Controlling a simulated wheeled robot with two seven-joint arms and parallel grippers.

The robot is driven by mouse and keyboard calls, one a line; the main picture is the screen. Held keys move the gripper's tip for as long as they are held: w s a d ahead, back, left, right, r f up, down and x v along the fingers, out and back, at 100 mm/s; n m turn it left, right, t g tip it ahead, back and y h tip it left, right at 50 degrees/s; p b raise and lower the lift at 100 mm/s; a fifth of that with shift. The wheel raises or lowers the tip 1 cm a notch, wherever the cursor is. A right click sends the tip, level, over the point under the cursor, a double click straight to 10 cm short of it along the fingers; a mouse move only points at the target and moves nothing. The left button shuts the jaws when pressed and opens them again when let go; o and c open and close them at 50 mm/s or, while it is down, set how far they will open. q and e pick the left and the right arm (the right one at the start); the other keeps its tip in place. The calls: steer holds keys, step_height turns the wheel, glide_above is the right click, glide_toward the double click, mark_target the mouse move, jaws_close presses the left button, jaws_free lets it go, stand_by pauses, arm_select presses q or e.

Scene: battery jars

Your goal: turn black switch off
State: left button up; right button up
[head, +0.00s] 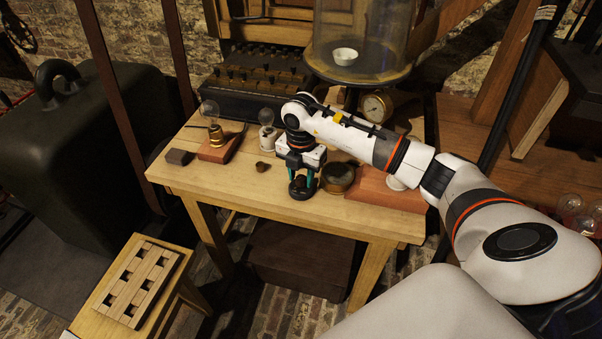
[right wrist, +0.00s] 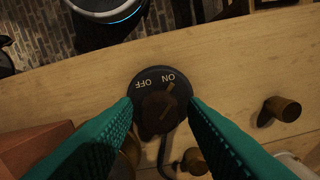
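The black switch is a round dark base with a dark knob, near the table's front edge. In the right wrist view the switch (right wrist: 158,110) carries the words ON and OFF, upside down. A brownish pointer line on its knob points toward ON. In the head view the switch (head: 301,194) is partly covered by my right gripper (head: 303,180), which points straight down over it. In the right wrist view the teal fingers of my right gripper (right wrist: 158,106) stand open on either side of the knob, with gaps showing. My left gripper is out of view.
On the wooden table (head: 245,188), a bulb on a wooden block (head: 217,148) stands left. A round dark brass-rimmed object (head: 338,178) sits just right of the gripper. A small brown knob (head: 262,167) lies left.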

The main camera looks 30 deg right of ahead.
steer(key=c, duration=0.7)
steer(key=shift+n, duration=0.4)
steer(key=n+b, duration=0.2)
steer(key=n, duration=0.1)
steer(key=shift+n, duration=0.4)
steer(key=n+b, duration=0.2)
steer(key=n, duration=0.2)
steer(key=shift+n, duration=0.3)
steer(key=n+b, duration=0.2)
steer(key=n, duration=0.3)
steer(key=shift+w+r+n+b, duration=0.1)
steer(key=shift+n+b, duration=0.55)
steer(key=shift+n, duration=1.35)
steer(key=shift+d, duration=0.1)
